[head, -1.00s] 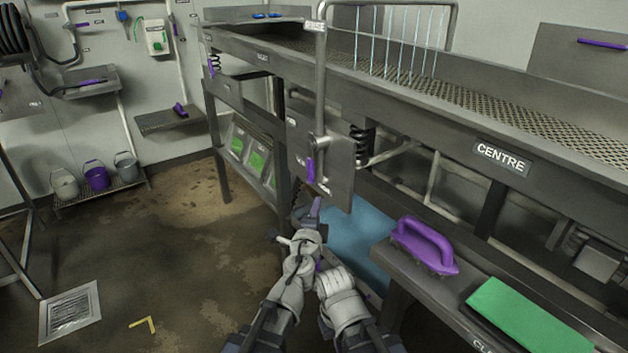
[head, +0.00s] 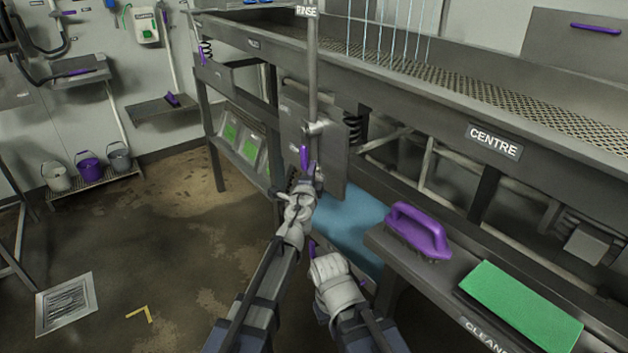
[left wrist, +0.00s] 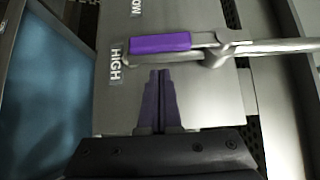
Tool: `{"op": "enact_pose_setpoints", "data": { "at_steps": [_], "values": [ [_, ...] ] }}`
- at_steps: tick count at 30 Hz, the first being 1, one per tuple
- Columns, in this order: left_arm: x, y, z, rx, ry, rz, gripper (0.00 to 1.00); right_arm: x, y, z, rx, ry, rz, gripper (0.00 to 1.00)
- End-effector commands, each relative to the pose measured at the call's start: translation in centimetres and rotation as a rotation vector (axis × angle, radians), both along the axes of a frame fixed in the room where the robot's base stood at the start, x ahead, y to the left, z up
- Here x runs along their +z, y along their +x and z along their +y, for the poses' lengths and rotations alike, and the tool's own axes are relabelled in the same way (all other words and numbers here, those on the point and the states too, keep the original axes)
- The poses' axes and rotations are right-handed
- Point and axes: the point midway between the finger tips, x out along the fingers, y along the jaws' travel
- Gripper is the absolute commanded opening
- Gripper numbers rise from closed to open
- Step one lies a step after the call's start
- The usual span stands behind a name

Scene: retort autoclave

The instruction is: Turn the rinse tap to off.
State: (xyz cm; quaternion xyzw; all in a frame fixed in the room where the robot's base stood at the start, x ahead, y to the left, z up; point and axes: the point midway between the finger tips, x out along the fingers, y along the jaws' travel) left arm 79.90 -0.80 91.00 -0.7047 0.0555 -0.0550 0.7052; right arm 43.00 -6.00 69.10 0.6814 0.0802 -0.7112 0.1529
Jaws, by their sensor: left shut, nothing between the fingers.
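The rinse tap has a purple lever (head: 304,157) on a grey panel at the foot of the pole marked RINSE. In the left wrist view the lever (left wrist: 160,43) lies beside the HIGH label (left wrist: 116,67), and another label, partly cut off, ends in "OW". No off label is readable. My left gripper (head: 304,178) is just below the lever in the head view. In the left wrist view its purple fingers (left wrist: 158,73) are shut and empty, their tips close to the lever with a small gap in the picture. My right gripper (head: 312,247) shows only in part, below the left one.
A purple brush (head: 418,232) and a green pad (head: 522,305) are on the low shelf at right. The CENTRE bench (head: 450,130) runs above. A blue surface (head: 350,220) lies below the tap panel. Buckets (head: 88,168) stand at the left wall; the floor between is open.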

Motion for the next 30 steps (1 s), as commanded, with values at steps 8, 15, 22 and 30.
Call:
{"op": "enact_pose_setpoints", "data": {
  "at_steps": [8, 15, 22, 30],
  "values": [
    [0.0, 1.7, 1.3, -0.001, 0.000, 0.000, 0.00, 0.0, 0.0, 0.0, 0.000, 0.000, 0.000, 0.00],
    [0.0, 1.7, 1.3, -0.001, 0.000, 0.000, 0.00, 0.0, 0.0, 0.0, 0.000, 0.000, 0.000, 0.00],
    [-0.2, 1.9, 1.5, 0.000, 0.000, 0.000, 0.00, -0.2, 0.0, 0.0, 0.000, 0.000, 0.000, 0.00],
    [-0.2, 2.1, 1.7, 0.000, 0.000, 0.000, 0.00, -0.2, 0.0, 0.0, 0.000, 0.000, 0.000, 0.00]
  ]
}}
